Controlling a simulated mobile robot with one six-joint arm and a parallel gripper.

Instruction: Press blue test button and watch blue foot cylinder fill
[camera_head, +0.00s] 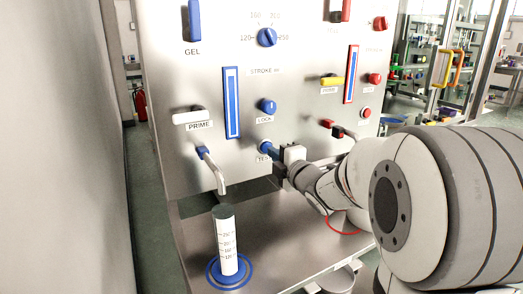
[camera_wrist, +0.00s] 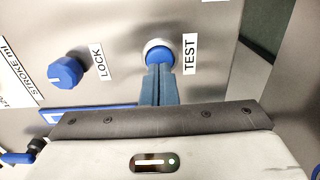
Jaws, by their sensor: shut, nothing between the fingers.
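The blue test button (camera_wrist: 158,54) sits in a pale ring on the steel panel, beside the TEST label (camera_wrist: 189,54). In the head view the button (camera_head: 264,146) is partly hidden by my gripper. My gripper (camera_wrist: 158,68) is shut and empty, with its fingertips at the button's face; I cannot tell how far the button is pressed in. The blue foot cylinder (camera_head: 226,240) stands upright on its blue ring base, below the bent spout (camera_head: 214,170). Its body looks white with scale marks and a dark top; no blue fill shows in it.
The blue LOCK knob (camera_head: 267,106) is just above the test button. A white PRIME lever (camera_head: 192,117) and a blue-framed gauge (camera_head: 231,103) are to the left. Red-side controls (camera_head: 365,113) are at the right. A steel shelf (camera_head: 290,262) juts out below the panel.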

